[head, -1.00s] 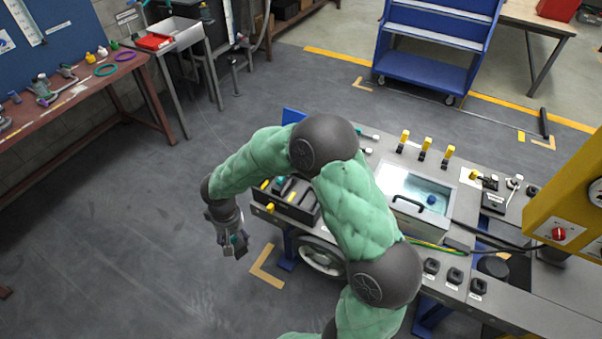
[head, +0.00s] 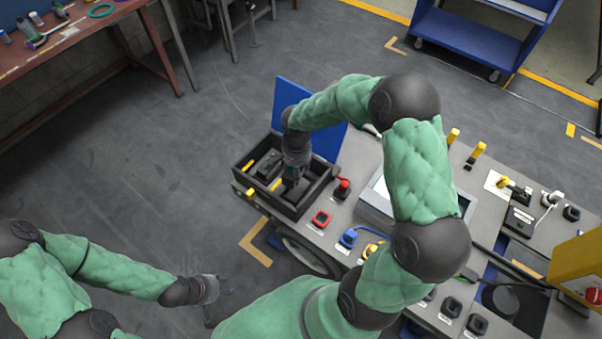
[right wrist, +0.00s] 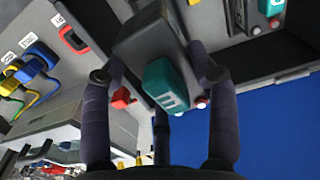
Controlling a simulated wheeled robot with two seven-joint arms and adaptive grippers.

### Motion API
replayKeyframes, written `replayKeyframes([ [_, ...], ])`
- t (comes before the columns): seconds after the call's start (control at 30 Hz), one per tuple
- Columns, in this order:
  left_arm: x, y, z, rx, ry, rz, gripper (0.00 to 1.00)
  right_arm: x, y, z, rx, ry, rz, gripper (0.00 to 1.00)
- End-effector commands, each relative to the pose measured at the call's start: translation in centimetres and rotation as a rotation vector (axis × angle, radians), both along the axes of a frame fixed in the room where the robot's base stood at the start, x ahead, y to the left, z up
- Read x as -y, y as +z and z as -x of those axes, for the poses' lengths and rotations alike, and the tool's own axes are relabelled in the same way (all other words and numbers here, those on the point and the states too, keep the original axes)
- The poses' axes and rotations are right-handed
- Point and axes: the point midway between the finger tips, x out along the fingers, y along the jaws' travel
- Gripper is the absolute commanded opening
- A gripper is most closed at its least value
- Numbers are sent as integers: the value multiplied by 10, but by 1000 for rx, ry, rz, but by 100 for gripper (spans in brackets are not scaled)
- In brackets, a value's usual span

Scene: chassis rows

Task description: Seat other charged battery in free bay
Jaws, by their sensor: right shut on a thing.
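In the right wrist view my right gripper (right wrist: 160,72) is shut on a dark grey battery (right wrist: 150,42) with a teal end (right wrist: 167,88). In the head view this gripper (head: 293,178) points down over the right part of a black open-topped box (head: 243,181) with dividers; the held battery is mostly hidden there. The box also holds a black block (head: 268,165) and yellow parts. I cannot tell whether the held battery touches the bay. Another teal part (right wrist: 270,7) shows at the wrist view's top edge. My left gripper (head: 217,288) hangs at lower left, its fingers unclear.
A raised blue panel (head: 292,98) stands behind the box. Red (head: 320,219), blue (head: 348,238) and yellow connectors line the bench front, with a red plug (head: 343,185) beside the box. A blue cart (head: 468,42) stands at the back.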

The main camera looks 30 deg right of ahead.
Motion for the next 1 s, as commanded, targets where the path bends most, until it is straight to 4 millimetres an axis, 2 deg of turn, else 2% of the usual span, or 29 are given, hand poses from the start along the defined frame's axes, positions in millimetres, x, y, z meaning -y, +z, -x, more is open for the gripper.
replayKeyframes([
  [0.13, 0, -6, 0, 0, 0, 0, 40, 10, -8, 1, 4, -108, 1, 1],
  [0.47, 0, -14, 0, 1, -1, 0, 40, 11, -21, 1, 3, -127, 2, 1],
  [1.0, 0, -44, 0, 0, -1, 0, 40, 11, -69, 1, 4, -124, 1, 1],
])
